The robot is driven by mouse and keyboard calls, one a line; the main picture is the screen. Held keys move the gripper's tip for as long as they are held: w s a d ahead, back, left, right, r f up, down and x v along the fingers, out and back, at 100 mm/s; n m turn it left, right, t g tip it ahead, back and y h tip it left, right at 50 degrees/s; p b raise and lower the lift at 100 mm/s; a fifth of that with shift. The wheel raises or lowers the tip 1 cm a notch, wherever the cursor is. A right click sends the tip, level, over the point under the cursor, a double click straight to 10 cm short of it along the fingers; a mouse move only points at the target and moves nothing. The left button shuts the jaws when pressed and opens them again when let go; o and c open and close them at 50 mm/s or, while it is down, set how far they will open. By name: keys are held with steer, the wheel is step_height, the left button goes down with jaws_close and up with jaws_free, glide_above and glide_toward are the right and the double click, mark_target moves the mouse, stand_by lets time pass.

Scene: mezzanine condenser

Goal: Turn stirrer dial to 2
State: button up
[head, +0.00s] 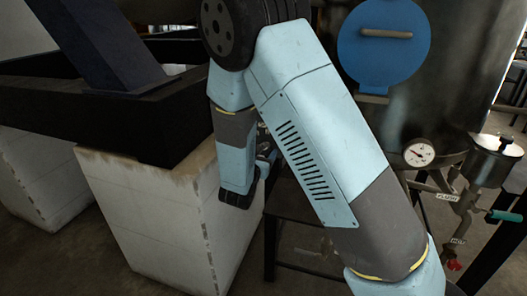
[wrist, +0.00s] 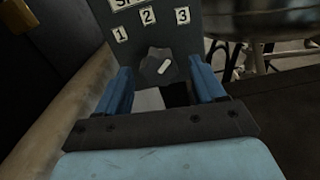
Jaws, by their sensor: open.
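In the wrist view, the stirrer dial (wrist: 154,72) is a dark knob with a white pointer mark on a grey panel (wrist: 205,42). White labels 1, 2 and 3 are arranged above it. The mark slants up and right, roughly toward 3. My gripper (wrist: 161,74) is open, with one blue finger to the left and one to the right of the dial in the picture. I see gaps between fingers and knob; the depth between them is unclear. In the head view, my arm hides the dial and most of the gripper.
In the head view, a metal vessel (head: 455,70) with a blue disc (head: 383,45), a gauge (head: 419,153) and valve piping (head: 470,190) stands at right. A white block (head: 150,220) under a dark beam (head: 120,120) stands at left, close to my arm.

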steer(key=shift+x, duration=1)
steer(key=shift+c, duration=0.4)
steer(key=c, duration=0.9)
